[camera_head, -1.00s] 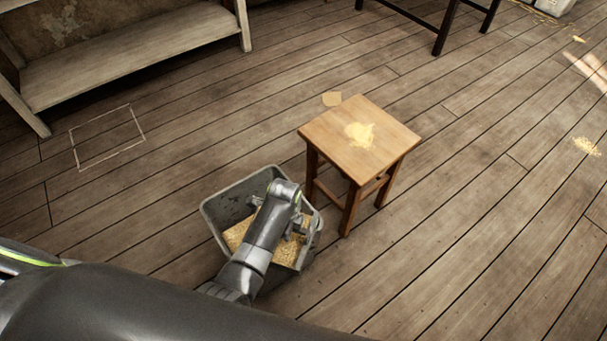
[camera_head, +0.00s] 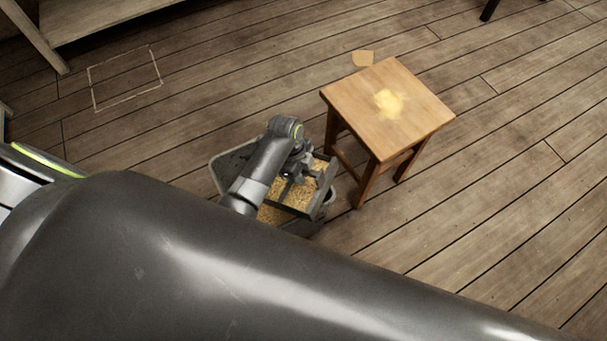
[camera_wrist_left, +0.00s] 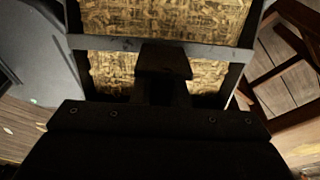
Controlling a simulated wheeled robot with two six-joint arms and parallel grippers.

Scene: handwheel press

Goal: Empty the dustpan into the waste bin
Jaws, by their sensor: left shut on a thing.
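The grey waste bin (camera_head: 217,170) stands on the floor left of the stool, partly hidden by my left arm. My left gripper (camera_head: 297,174) is over the bin, shut on the grey dustpan (camera_head: 322,192). The dustpan lies over the bin's right part. Its grey bar (camera_wrist_left: 110,42) and dark handle (camera_wrist_left: 165,62) show in the left wrist view. Yellow shavings (camera_head: 300,190) show around the dustpan and bin mouth; they also show on both sides of the bar (camera_wrist_left: 160,18). I cannot tell how much lies in the pan and how much in the bin. My right gripper is not in view.
A wooden stool (camera_head: 365,85) with a yellow dust patch (camera_head: 390,103) stands close to the bin's right. A shelf (camera_head: 85,18) is at the back left. The floor at right is clear.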

